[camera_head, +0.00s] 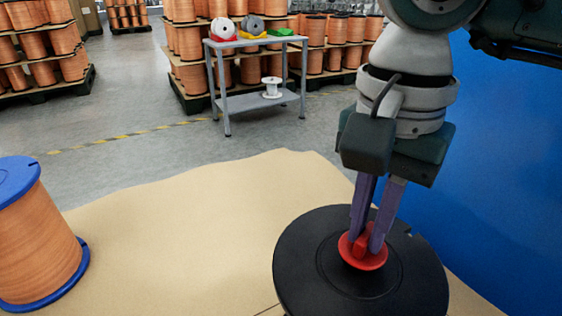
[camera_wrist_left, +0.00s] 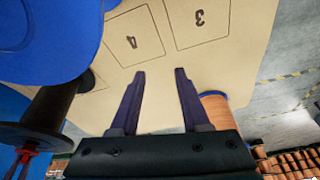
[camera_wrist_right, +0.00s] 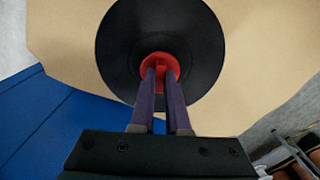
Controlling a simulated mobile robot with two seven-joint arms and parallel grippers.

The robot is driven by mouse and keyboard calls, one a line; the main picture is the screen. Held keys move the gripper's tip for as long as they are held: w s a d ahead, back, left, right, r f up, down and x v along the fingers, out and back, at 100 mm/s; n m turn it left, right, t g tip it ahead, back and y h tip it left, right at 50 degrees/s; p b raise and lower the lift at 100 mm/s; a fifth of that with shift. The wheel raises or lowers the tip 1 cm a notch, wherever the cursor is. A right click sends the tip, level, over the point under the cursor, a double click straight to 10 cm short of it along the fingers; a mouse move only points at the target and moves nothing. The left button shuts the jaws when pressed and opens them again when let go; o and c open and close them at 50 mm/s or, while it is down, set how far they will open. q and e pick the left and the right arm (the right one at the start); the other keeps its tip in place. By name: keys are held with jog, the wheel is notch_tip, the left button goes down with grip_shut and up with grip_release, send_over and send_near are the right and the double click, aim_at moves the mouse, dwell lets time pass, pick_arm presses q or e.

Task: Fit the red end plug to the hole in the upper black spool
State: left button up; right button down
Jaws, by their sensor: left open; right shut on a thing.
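The red end plug (camera_head: 371,262) is a round disc with a raised grip. My right gripper (camera_head: 365,243) points down and is shut on that grip. The plug is at the middle of the top face of the upper black spool (camera_head: 310,270), and its disc covers the hole. How deep it sits I cannot tell. The right wrist view also shows the plug (camera_wrist_right: 173,63) central on the black flange (camera_wrist_right: 120,45). My left gripper (camera_wrist_left: 159,72) is open and empty, apart from the black spool (camera_wrist_left: 62,108) at the left of its view.
A spool of copper wire with blue flanges (camera_head: 42,235) stands on the tan surface (camera_head: 190,220) at the left. The surface between the spools is clear. A blue panel (camera_head: 500,190) is at the right. A grey trolley (camera_head: 255,103) stands behind on the floor.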

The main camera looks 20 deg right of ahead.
jog(key=shift+f, duration=0.1)
dwell(0.4)
jog(key=shift+f+b, duration=1.05)
jog(key=shift+b, duration=0.15)
jog(key=shift+d+f, duration=0.1)
jog(key=shift+f, duration=0.05)
dwell(0.8)
jog(key=c, duration=0.8)
grip_release()
jog(key=shift+c, duration=0.2)
